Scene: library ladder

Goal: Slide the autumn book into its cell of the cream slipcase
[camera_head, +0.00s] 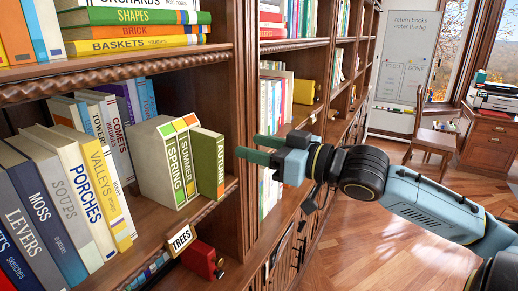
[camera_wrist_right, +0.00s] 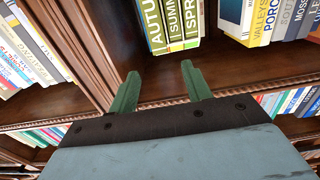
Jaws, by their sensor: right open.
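The cream slipcase (camera_head: 150,165) stands on the shelf with the green spring book (camera_head: 172,168) and yellow summer book (camera_head: 188,170) in it. The olive-green autumn book (camera_head: 208,163) is upright at the slipcase's right end and juts forward past the other two spines. How deep it sits in its cell is hidden. In the wrist view, the autumn spine (camera_wrist_right: 153,26) shows upside down beside the other two. My right gripper (camera_head: 257,149) is open and empty, in front and to the right of the autumn book, apart from it; its green fingers (camera_wrist_right: 160,88) show in the wrist view. My left gripper is not in view.
A wooden upright (camera_head: 222,95) stands just right of the slipcase. Several books, including Comets (camera_head: 118,140), fill the shelf to the left. A "TREES" label (camera_head: 180,239) and a red object (camera_head: 200,258) sit below the shelf edge. Open floor (camera_head: 370,245) lies to the right.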

